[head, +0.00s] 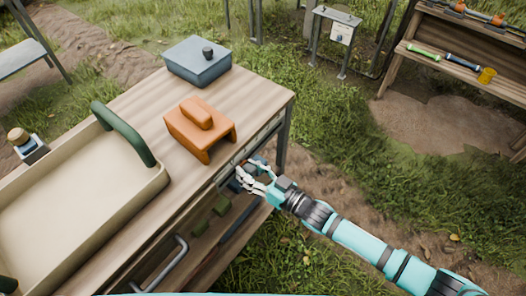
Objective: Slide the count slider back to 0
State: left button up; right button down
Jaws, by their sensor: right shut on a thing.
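My right gripper (246,176) is at the front edge of the wooden table, with its arm coming in from the lower right. Its fingers are shut on the small knob of the count slider, which they mostly hide. A pale slider strip (266,131) runs along the table's front edge, beside and beyond the gripper. The marks on it are too small to read, so the slider's value cannot be told. My left gripper is not in view.
On the table (262,92) stand an orange block-like stand (190,133), a blue-grey lidded box (198,62) and a large cream tray (75,200) with green handles. A grey bar handle (165,262) juts out at the front. Grass lies open to the right; a tool shelf (465,60) stands behind.

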aim_at(233, 174)
jog(key=shift+s+a+r, duration=0.1)
jog(key=shift+s+a, duration=0.35)
jog(key=shift+s, duration=0.2)
jog(key=shift+s+a, duration=0.45)
jog(key=shift+s, duration=0.15)
jog(key=shift+s+a, duration=0.1)
jog(key=c, duration=0.9)
grip_release()
jog(key=shift+s, duration=0.1)
jog(key=shift+s+d, duration=0.1)
jog(key=shift+d, duration=0.2)
jog(key=v, duration=1.1)
jog(key=shift+s, duration=0.15)
jog(key=shift+d, duration=0.1)
